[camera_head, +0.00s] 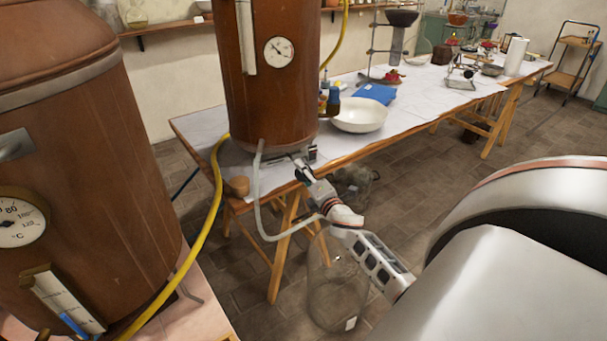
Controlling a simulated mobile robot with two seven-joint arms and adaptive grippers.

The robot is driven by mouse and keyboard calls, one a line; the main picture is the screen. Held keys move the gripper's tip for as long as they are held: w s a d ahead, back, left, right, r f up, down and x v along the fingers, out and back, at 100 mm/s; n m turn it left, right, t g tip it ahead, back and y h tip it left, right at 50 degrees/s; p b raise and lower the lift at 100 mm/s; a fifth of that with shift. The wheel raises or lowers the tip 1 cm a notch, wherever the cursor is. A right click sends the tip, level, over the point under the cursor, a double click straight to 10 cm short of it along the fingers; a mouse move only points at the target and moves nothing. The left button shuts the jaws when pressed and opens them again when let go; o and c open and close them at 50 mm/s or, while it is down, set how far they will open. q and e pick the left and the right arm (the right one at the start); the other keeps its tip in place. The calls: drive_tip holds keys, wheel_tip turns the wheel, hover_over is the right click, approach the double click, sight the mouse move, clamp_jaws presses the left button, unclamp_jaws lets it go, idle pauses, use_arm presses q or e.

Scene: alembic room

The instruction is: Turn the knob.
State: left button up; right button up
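My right arm comes in from the lower right. Its gripper (301,168) is at the lower right foot of the tall copper vessel (275,95), by the table edge. The gripper is small in view, and I cannot tell whether its fingers are open or shut. A small dark fitting (312,153) shows right beside the fingertips; it may be the knob, but it is too small to tell. I cannot see whether the gripper touches it. A pale tube (262,215) hangs from the vessel's lower front. My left gripper is not in view.
A larger copper vessel (85,170) with a dial stands close at the left. A yellow hose (205,235) runs between the vessels. A glass jar (337,290) stands on the floor below my arm. A white bowl (360,114) sits on the long table (405,122).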

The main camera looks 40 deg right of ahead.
drive_tip(key=o, duration=1.1)
drive_tip(key=shift+s+a+f, duration=0.1)
drive_tip(key=shift+s+a, duration=0.05)
drive_tip(key=shift+s, duration=0.35)
drive_tip(key=v, duration=1.1)
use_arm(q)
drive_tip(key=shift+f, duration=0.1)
use_arm(e)
drive_tip(key=shift+w+a, duration=0.1)
use_arm(q)
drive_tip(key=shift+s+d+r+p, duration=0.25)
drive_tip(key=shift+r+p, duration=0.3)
drive_tip(key=shift+p, duration=0.45)
use_arm(e)
drive_tip(key=s+a+f+m+g+y, duration=0.2)
drive_tip(key=s+a+f+m, duration=0.2)
drive_tip(key=a, duration=0.6)
drive_tip(key=s+a+f+m+g+y, duration=0.2)
drive_tip(key=s+a+f+m, duration=0.3)
drive_tip(key=s+a+f, duration=0.3)
drive_tip(key=s+a+f+m+g+y, duration=0.2)
drive_tip(key=s+a+f+m, duration=0.3)
drive_tip(key=a, duration=0.9)
drive_tip(key=shift+s+a+f+g+y, duration=0.1)
drive_tip(key=shift+s+f+g+y, duration=0.2)
drive_tip(key=shift+s, duration=0.45)
drive_tip(key=shift+s+a+f+g+y, duration=0.1)
drive_tip(key=shift+s+f+y, duration=0.2)
drive_tip(key=shift+s+y, duration=0.3)
